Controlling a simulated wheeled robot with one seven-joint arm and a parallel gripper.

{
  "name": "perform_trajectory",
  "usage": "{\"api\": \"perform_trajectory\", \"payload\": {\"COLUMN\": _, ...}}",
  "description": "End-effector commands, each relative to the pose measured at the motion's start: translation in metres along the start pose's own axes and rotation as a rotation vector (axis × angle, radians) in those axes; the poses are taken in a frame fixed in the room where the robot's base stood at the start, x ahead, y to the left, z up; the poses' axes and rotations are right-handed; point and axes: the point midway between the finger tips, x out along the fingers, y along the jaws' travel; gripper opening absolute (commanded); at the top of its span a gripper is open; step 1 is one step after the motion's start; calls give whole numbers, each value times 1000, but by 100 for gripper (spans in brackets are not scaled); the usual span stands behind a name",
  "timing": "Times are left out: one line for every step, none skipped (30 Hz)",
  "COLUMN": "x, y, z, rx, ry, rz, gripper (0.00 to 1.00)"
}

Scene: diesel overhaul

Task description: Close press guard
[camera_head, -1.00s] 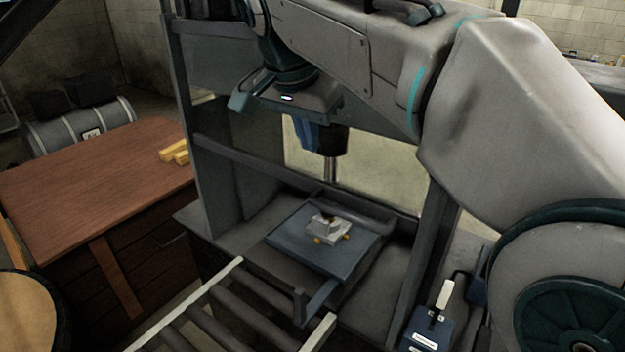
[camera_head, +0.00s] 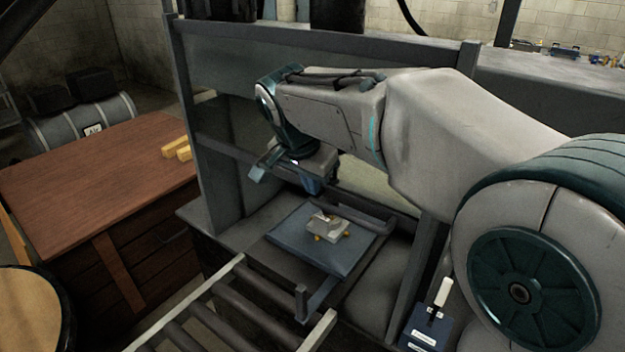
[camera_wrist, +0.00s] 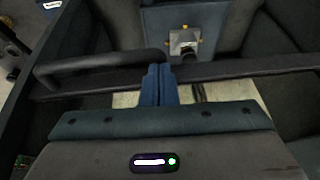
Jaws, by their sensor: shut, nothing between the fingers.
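The press frame (camera_head: 186,110) stands ahead of me. A dark horizontal bar (camera_head: 232,153), apparently the guard's lower rail, crosses it well above the press bed, so the guard looks raised. In the wrist view this bar (camera_wrist: 225,70) runs across the picture, with a dark curved handle (camera_wrist: 90,66) on its left part. My arm hides part of the bar.
A grey metal part with yellow pieces (camera_head: 328,225) sits on the blue plate (camera_head: 290,240) of the press bed. A roller conveyor (camera_head: 235,315) adjoins the front. A control box with a pale lever (camera_head: 428,325) stands right. A wooden bench (camera_head: 85,175) is left.

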Motion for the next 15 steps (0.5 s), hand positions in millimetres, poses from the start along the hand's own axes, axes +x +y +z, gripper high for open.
{"api": "perform_trajectory", "payload": {"x": 2, "y": 0, "z": 0, "rx": 0, "ry": 0, "rz": 1, "gripper": 0}}
{"api": "perform_trajectory", "payload": {"x": 3, "y": 0, "z": 1, "rx": 0, "ry": 0, "rz": 1, "gripper": 0}}
{"api": "perform_trajectory", "payload": {"x": 5, "y": 0, "z": 1, "rx": 0, "ry": 0, "rz": 1, "gripper": 0}}
{"api": "perform_trajectory", "payload": {"x": 5, "y": 0, "z": 1, "rx": 0, "ry": 0, "rz": 1, "gripper": 0}}
{"api": "perform_trajectory", "payload": {"x": 6, "y": 0, "z": 1, "rx": 0, "ry": 0, "rz": 1, "gripper": 0}}
{"api": "perform_trajectory", "payload": {"x": 6, "y": 0, "z": 1, "rx": 0, "ry": 0, "rz": 0, "gripper": 0}}
{"api": "perform_trajectory", "payload": {"x": 6, "y": 0, "z": 1, "rx": 0, "ry": 0, "rz": 0, "gripper": 0}}
{"api": "perform_trajectory", "payload": {"x": 6, "y": 0, "z": 1, "rx": 0, "ry": 0, "rz": 0, "gripper": 0}}
{"api": "perform_trajectory", "payload": {"x": 6, "y": 0, "z": 1, "rx": 0, "ry": 0, "rz": 0, "gripper": 0}}
{"api": "perform_trajectory", "payload": {"x": 6, "y": 0, "z": 1, "rx": 0, "ry": 0, "rz": 0, "gripper": 0}}
{"api": "perform_trajectory", "payload": {"x": 6, "y": 0, "z": 1, "rx": 0, "ry": 0, "rz": 1, "gripper": 0}}
{"api": "perform_trajectory", "payload": {"x": 6, "y": 3, "z": -1, "rx": 1, "ry": 1, "rz": 0, "gripper": 0}}
{"api": "perform_trajectory", "payload": {"x": 6, "y": 2, "z": 0, "rx": 0, "ry": 0, "rz": 1, "gripper": 0}}
{"api": "perform_trajectory", "payload": {"x": 6, "y": 1, "z": 0, "rx": 0, "ry": 0, "rz": 0, "gripper": 0}}
{"api": "perform_trajectory", "payload": {"x": 7, "y": 0, "z": 1, "rx": -1, "ry": 0, "rz": 0, "gripper": 0}}
